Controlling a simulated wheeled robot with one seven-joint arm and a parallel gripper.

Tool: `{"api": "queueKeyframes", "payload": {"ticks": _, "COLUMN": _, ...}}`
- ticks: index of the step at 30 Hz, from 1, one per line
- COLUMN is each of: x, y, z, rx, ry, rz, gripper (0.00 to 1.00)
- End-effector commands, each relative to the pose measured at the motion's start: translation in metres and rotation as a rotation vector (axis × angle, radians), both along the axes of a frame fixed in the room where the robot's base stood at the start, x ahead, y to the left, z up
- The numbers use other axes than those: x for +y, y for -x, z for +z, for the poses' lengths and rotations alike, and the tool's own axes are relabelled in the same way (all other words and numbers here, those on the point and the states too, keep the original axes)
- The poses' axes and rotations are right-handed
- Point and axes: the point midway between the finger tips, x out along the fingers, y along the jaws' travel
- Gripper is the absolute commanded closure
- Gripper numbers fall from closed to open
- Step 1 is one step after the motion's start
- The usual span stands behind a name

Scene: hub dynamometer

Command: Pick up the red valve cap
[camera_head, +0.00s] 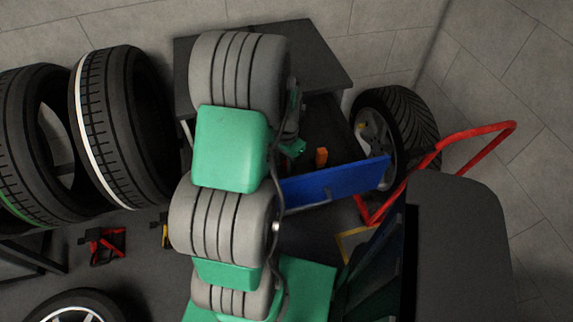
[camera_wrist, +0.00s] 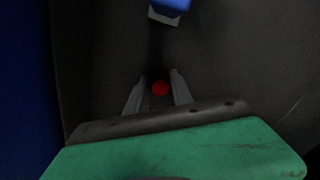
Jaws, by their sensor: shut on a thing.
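The red valve cap (camera_wrist: 160,88) shows in the wrist view as a small round red shape between the two grey fingers. My gripper (camera_wrist: 159,77) is shut on it, with one finger on each side. What lies directly under the cap is too dark to tell. In the head view I cannot make out the cap or the fingertips; my own arm fills the middle of that view.
A dark table (camera_head: 325,65) stands at the back. A blue panel (camera_head: 335,185), a leaning wheel (camera_head: 412,125) and a red-framed cart (camera_head: 470,133) are at the right. Large tyres (camera_head: 125,130) and a red stand (camera_head: 102,246) are at left. A blue object (camera_wrist: 165,12) lies ahead of the fingers.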

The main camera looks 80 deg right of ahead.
Motion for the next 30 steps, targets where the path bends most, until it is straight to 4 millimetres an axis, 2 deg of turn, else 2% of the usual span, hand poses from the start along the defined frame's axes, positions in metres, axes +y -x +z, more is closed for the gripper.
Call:
{"api": "queueKeyframes", "payload": {"ticks": 1, "x": 0.000, "y": 0.000, "z": 0.000, "rx": 0.000, "ry": 0.000, "rz": 0.000, "gripper": 0.81}}
{"api": "queueKeyframes", "payload": {"ticks": 8, "x": 0.000, "y": 0.000, "z": 0.000, "rx": 0.000, "ry": 0.000, "rz": 0.000, "gripper": 1.00}}
{"api": "queueKeyframes", "payload": {"ticks": 20, "x": -0.001, "y": 0.000, "z": 0.004, "rx": 0.000, "ry": 0.002, "rz": 0.000, "gripper": 1.00}}
{"api": "queueKeyframes", "payload": {"ticks": 23, "x": -0.002, "y": 0.000, "z": 0.018, "rx": -0.001, "ry": 0.005, "rz": 0.000, "gripper": 1.00}}
{"api": "queueKeyframes", "payload": {"ticks": 30, "x": -0.001, "y": 0.000, "z": 0.075, "rx": 0.000, "ry": 0.006, "rz": 0.000, "gripper": 1.00}}
